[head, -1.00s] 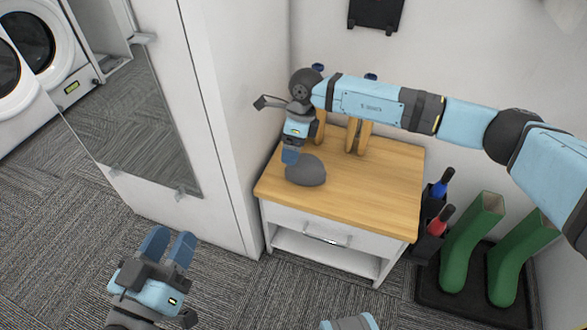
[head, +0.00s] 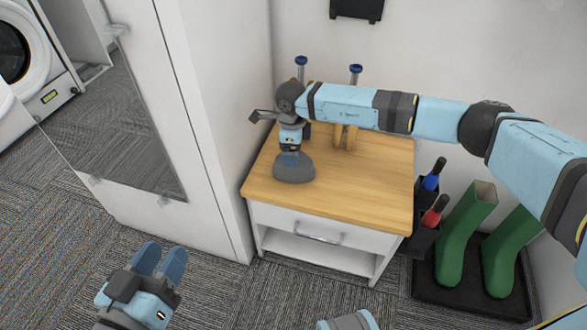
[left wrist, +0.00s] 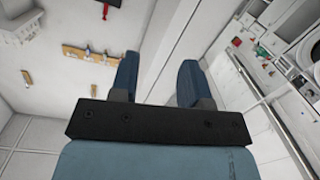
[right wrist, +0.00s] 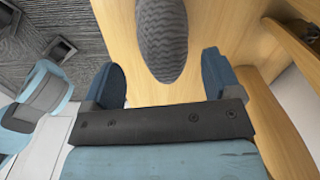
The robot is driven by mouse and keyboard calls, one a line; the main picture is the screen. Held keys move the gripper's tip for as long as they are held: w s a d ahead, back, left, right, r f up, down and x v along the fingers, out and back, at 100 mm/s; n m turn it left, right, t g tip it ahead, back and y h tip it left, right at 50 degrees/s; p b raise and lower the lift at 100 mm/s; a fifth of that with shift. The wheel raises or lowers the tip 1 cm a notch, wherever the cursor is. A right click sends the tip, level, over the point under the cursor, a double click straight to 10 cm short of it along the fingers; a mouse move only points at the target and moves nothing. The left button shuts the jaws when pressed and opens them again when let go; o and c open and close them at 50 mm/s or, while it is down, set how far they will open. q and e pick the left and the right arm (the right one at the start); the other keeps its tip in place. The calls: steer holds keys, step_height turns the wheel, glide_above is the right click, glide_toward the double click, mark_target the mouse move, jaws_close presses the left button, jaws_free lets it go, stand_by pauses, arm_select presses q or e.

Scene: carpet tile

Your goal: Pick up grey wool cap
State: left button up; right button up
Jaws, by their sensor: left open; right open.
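The grey wool cap (head: 294,170) sits on the wooden top of a small white cabinet, near its left side. In the right wrist view the cap (right wrist: 162,38) lies ahead of and between the two blue fingers. My right gripper (head: 289,158) points down at the cap in the head view and hides part of it. It is open in the right wrist view (right wrist: 164,82), with no contact clearly visible. My left gripper (head: 160,260) is open and empty above the carpet at the lower left. It also shows in the left wrist view (left wrist: 158,80).
The wooden cabinet top (head: 370,200) is clear at its front right. A tan wooden object (head: 345,137) stands behind my right arm. Green boots (head: 462,235) stand on a dark tray at the right. A mirrored white door (head: 185,120) is close on the left.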

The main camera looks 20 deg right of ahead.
steer(key=f, duration=0.1)
steer(key=f+b, duration=0.1)
steer(key=f, duration=0.2)
steer(key=shift+d+f+b, duration=0.1)
steer(key=shift+d+b, duration=0.15)
steer(key=shift+b, duration=0.05)
arm_select(q)
steer(key=shift+w+a+f+m, duration=0.2)
steer(key=shift+w+f+m, duration=0.2)
steer(key=shift+f+m, duration=0.1)
arm_select(e)
steer(key=shift+c, duration=0.5)
steer(key=c, duration=0.9)
